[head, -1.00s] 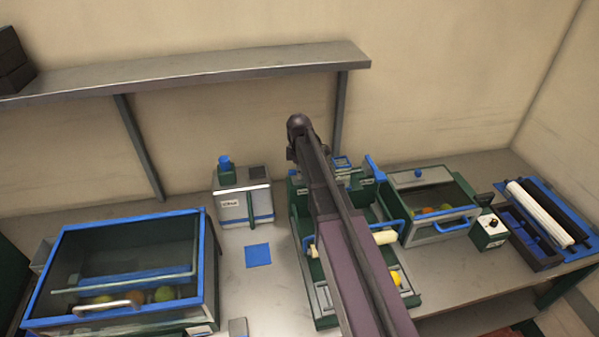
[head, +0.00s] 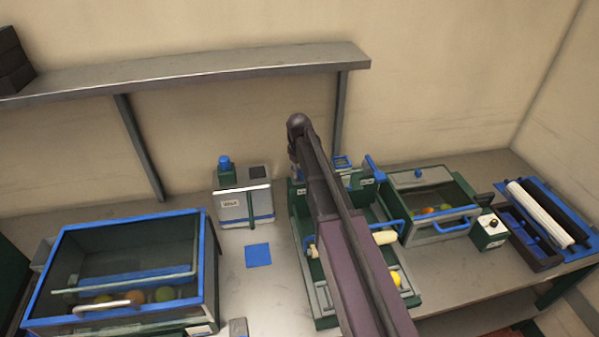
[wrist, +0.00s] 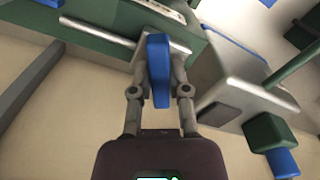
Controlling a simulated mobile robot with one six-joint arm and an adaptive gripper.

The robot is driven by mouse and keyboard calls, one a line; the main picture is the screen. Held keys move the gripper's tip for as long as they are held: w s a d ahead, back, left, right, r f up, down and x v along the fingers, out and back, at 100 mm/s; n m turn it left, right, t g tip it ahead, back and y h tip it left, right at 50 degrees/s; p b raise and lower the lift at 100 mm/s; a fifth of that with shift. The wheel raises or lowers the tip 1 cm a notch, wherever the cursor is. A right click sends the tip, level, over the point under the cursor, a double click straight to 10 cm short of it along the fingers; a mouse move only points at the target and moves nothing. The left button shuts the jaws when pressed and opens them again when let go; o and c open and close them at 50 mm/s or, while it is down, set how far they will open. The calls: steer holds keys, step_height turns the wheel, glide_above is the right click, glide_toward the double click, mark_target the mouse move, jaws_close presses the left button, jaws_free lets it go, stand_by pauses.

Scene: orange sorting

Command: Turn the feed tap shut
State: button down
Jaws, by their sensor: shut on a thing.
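The feed tap's blue handle (wrist: 158,82) is a flat bar in the middle of the wrist view. My gripper (wrist: 160,58) has one finger on each side of it and is shut on it. The handle lies lengthwise between the fingers, in front of a grey metal pipe (wrist: 98,32) and a green body. In the head view my own arm covers the gripper and the gripped handle, so how far the tap is turned cannot be told there.
A green trough machine (head: 324,298) with blue parts stands under my arm. A white box with a blue cap (head: 243,206) is left of it. A large blue-rimmed bin (head: 130,222) is farther left. A glass-lidded box (head: 418,236) stands right. A shelf (head: 190,72) runs above.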

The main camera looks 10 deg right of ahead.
steer(key=m, duration=0.5)
steer(key=shift+m, duration=0.4)
steer(key=c, duration=0.6)
jaws_free()
